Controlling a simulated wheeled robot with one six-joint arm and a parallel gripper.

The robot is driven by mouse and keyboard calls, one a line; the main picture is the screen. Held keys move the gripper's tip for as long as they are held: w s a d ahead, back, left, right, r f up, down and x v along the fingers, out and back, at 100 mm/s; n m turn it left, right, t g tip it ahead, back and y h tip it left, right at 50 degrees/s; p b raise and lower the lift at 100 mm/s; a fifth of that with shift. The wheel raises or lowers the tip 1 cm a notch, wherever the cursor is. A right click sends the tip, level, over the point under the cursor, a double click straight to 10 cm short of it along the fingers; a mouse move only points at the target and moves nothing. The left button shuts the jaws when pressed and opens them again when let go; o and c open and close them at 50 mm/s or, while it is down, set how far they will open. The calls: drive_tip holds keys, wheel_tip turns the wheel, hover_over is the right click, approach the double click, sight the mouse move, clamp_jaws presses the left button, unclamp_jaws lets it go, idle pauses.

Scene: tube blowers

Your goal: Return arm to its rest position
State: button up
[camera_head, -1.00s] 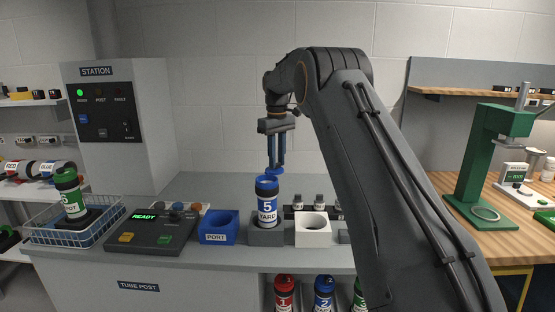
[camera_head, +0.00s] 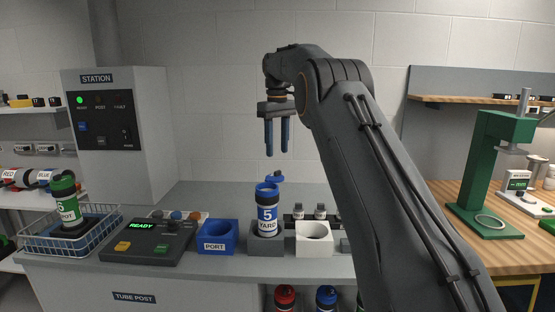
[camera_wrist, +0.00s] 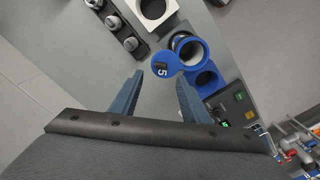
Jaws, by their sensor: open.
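My gripper (camera_head: 277,152) is open and empty, with its blue fingers pointing down. It hangs above the blue-capped tube marked 5 YARD (camera_head: 267,212), with a clear gap between them. The tube stands upright in a grey holder (camera_head: 266,243) on the bench. Its blue lid (camera_head: 275,178) is flipped up. In the wrist view my gripper (camera_wrist: 157,88) shows its two fingers apart, with the open tube (camera_wrist: 188,48) and its round lid marked 5 (camera_wrist: 166,65) beyond the fingertips.
A blue PORT block (camera_head: 217,238), a white holder (camera_head: 313,240) and a control box reading READY (camera_head: 147,240) stand on the bench. A wire basket (camera_head: 75,243) holds a green-capped tube (camera_head: 65,198) at left. A green press (camera_head: 490,170) is at right. Air above the bench is clear.

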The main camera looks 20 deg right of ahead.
drive_tip(key=shift+r, duration=0.3)
drive_tip(key=s+a+f+m, duration=0.1)
drive_tip(key=s+f, duration=0.6)
drive_tip(key=s, duration=0.7)
drive_tip(key=s+a+f+m+t, duration=0.1)
drive_tip(key=s+f, duration=0.6)
drive_tip(key=s, duration=0.7)
drive_tip(key=s+a+f+m, duration=0.3)
drive_tip(key=s+f, duration=0.5)
drive_tip(key=s, duration=0.6)
drive_tip(key=shift+s+a, duration=0.2)
